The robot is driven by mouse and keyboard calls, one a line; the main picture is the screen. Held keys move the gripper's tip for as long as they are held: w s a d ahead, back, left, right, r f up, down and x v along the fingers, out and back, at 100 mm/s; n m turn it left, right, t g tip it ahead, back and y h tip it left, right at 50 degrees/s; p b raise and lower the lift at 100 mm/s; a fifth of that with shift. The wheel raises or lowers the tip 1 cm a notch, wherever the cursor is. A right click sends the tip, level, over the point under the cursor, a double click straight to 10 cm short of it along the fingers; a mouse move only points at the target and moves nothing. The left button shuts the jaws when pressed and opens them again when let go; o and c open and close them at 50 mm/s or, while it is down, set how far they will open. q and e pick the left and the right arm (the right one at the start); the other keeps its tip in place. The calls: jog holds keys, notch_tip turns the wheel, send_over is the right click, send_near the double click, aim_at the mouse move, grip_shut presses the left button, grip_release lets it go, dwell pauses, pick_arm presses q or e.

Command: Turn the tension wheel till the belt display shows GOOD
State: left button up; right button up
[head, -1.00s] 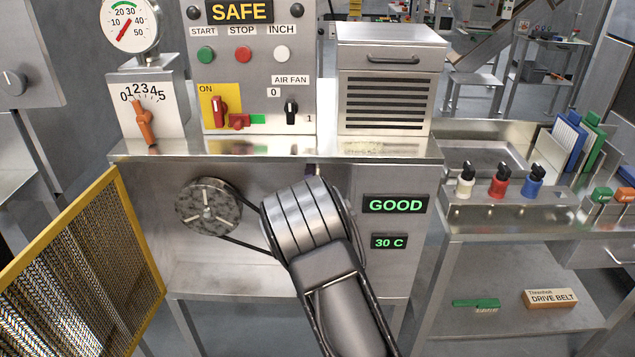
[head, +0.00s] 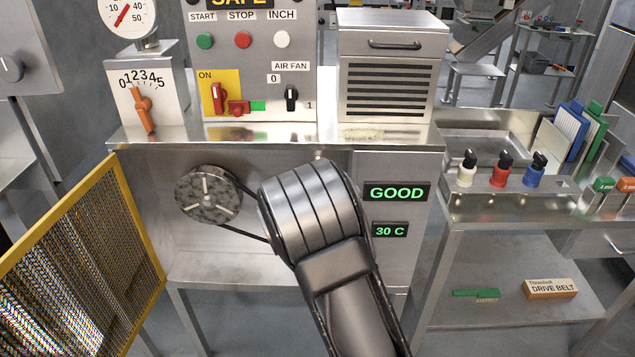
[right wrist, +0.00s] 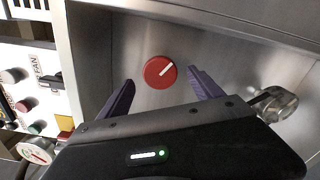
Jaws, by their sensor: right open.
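The belt display (head: 397,192) on the machine front shows GOOD in green in the head view. In the right wrist view a round red wheel (right wrist: 160,73) with a white pointer mark sits on a steel panel; I take it as the tension wheel. My right gripper (right wrist: 162,80) is open, its two purple fingers apart on either side of the wheel, with gaps visible. In the head view my right arm hides that wheel and the gripper. The belt (head: 243,233) runs from a speckled pulley (head: 208,195) to behind my arm. My left gripper is out of view.
A yellow-framed mesh guard (head: 90,255) stands open at the left. A 30 C display (head: 390,230) sits below the belt display. The control panel (head: 260,90) and a vented steel box (head: 390,75) stand above. A side table (head: 500,210) is at right.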

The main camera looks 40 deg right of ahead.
dwell(0.6)
jog(key=s+a+f+m+g+y, duration=0.35)
jog(key=a+f+m, duration=0.25)
jog(key=a+f, duration=0.5)
jog(key=s+a+f+m+g+y, duration=0.3)
jog(key=s+a+f+m+y, duration=0.4)
jog(key=f, duration=0.8)
jog(key=s+a+f+m+g+y, duration=0.2)
jog(key=s+a+f+g, duration=0.1)
jog(key=s+a, duration=0.7)
jog(key=s+a+f+m+g+y, duration=0.2)
jog(key=s+a+f+g, duration=0.2)
jog(key=s+a, duration=0.5)
notch_tip(320, 180, down, 2)
jog(key=shift+s+a, duration=0.35)
jog(key=shift+s, duration=0.5)
jog(key=shift+y, duration=0.25)
jog(key=shift+c, duration=0.3)
